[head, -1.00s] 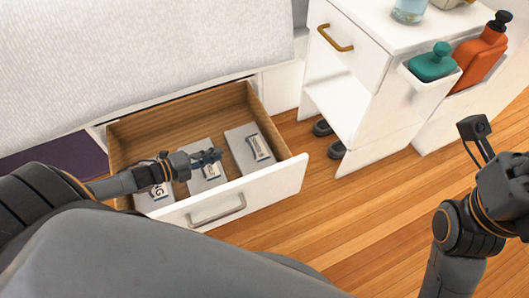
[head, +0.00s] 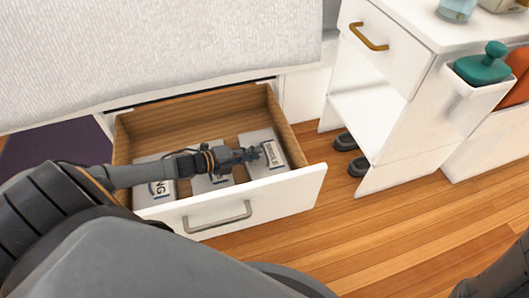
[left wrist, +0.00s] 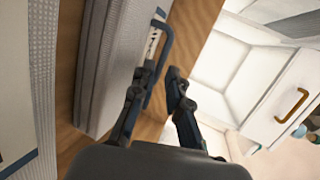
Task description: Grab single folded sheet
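An open drawer (head: 290,188) under the bed holds three folded grey-white sheets with printed labels. The left sheet (head: 143,181), the middle sheet (head: 203,188) and the right sheet (head: 257,138) lie side by side, partly hidden by my left arm. My left gripper (head: 257,154) is over the right sheet, at its label. In the left wrist view, the fingers (left wrist: 156,80) are open beside a folded sheet (left wrist: 108,65), with a blue band of its label near the fingertips. I cannot tell whether they touch it. My right gripper is out of view.
The bed (head: 170,55) with its white cover overhangs the drawer. Wooden floor (head: 390,225) in front is clear.

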